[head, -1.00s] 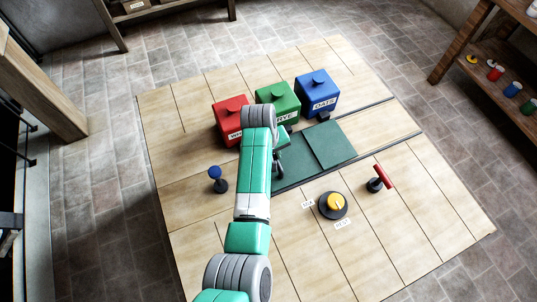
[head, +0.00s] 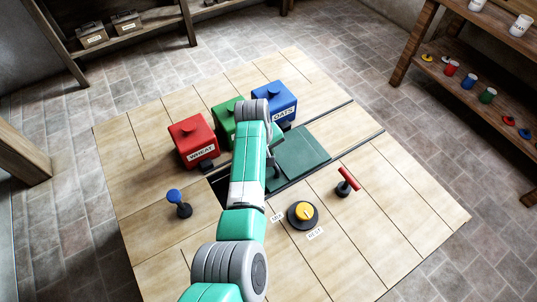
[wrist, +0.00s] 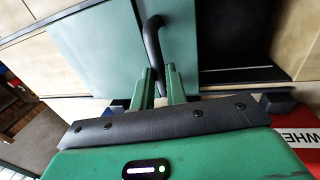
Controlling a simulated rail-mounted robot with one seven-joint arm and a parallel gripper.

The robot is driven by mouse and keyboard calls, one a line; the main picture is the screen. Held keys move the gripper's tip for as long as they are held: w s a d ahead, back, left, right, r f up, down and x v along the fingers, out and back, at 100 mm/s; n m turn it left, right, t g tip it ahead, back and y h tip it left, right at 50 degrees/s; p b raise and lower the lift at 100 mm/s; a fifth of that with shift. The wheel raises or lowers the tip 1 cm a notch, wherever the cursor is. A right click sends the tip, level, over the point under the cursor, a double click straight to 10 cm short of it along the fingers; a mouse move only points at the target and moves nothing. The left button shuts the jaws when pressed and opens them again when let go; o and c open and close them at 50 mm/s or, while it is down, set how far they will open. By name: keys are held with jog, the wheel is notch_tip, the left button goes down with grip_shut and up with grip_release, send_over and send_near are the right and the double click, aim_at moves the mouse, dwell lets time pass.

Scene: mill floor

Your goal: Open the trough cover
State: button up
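The trough cover (head: 303,152) is made of flat green panels set in the wooden deck. In the wrist view, the panel with the dark bent handle (wrist: 152,42) lies beside another green panel (wrist: 88,48) and appears to overlap it. My gripper (wrist: 159,88) has its two green fingers on either side of the handle's lower part, apparently closed on it. A dark trough opening (head: 219,188) shows left of my arm, and it also shows right of the handle in the wrist view (wrist: 238,35). My arm hides part of the trough in the head view.
Red (head: 191,137), green (head: 225,118) and blue (head: 273,97) bins stand behind the trough. A blue-topped lever (head: 178,203) stands left, a yellow dial (head: 302,213) in front, and a red-handled lever (head: 347,182) at right. The deck's front right is clear.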

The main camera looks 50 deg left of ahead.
jog(key=o, duration=0.4)
jog(key=shift+o, duration=0.2)
notch_tip(320, 180, up, 8)
jog(key=s+p, duration=0.1)
jog(key=p, duration=0.1)
jog(key=shift+s+a+f, duration=0.15)
jog(key=shift+s+f, duration=0.05)
jog(key=shift+s, duration=0.1)
